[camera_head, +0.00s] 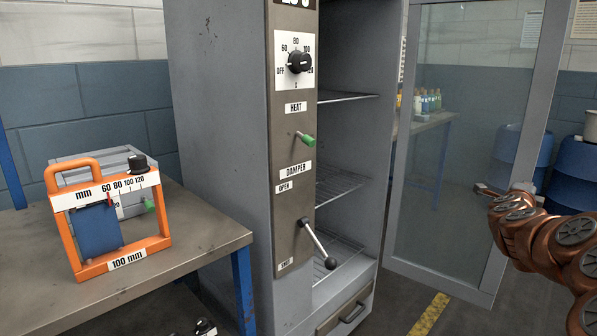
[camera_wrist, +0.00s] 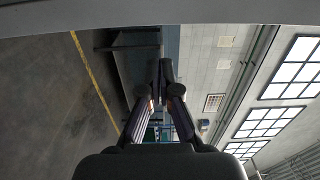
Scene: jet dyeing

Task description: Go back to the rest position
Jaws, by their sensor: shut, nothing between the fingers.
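My gripper (camera_wrist: 161,72) shows in the wrist view with its two dark fingers brought together at the tips. It is shut and nothing shows between the fingers. In the head view my copper-coloured arm comes in from the right edge, in front of the open glass door (camera_head: 455,130). The grey cabinet (camera_head: 215,120) stands open in the middle, with wire shelves (camera_head: 340,187) that look empty.
A metal table (camera_head: 185,250) at the left holds an orange frame gauge (camera_head: 60,176) with a blue block. Blue drums (camera_head: 572,172) stand behind the door at the right. A yellow line (camera_head: 430,313) marks the floor. The wrist view shows open floor (camera_wrist: 45,100) and windows (camera_wrist: 290,72).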

